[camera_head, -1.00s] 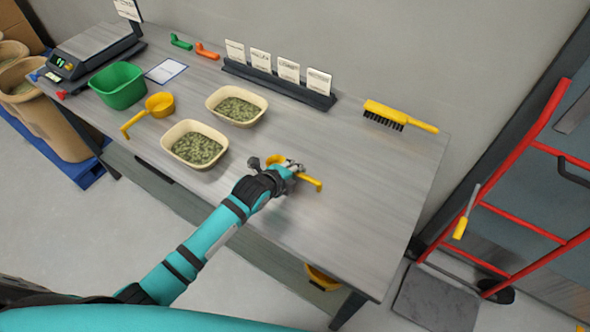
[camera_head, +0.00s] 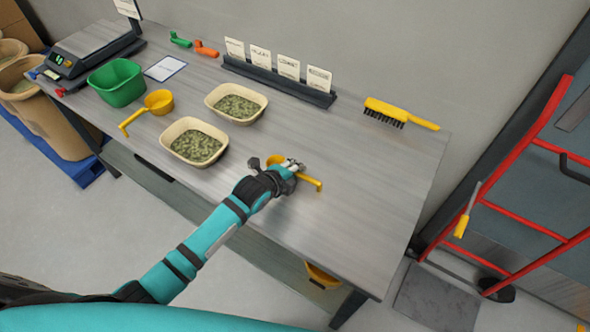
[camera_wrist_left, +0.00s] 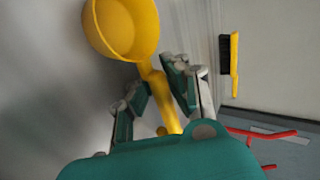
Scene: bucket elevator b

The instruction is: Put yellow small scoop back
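The small yellow scoop (camera_head: 312,183) is at the middle of the grey table, its bowl partly hidden behind my left gripper (camera_head: 290,168) in the head view. In the left wrist view the scoop's round bowl (camera_wrist_left: 124,28) lies beyond the fingertips, and its handle runs back between them. My left gripper (camera_wrist_left: 156,80) has its fingers close on both sides of the handle and looks shut on it. I cannot tell whether the scoop rests on the table. A larger yellow scoop (camera_head: 158,102) lies at the left. My right gripper is not in view.
Two cream tubs (camera_head: 194,142) of green pellets stand left of my gripper. A green bin (camera_head: 118,84) and a scale (camera_head: 88,50) are farther left. A card rack (camera_head: 278,82) and a yellow brush (camera_head: 400,114) are at the back. The table's right part is clear.

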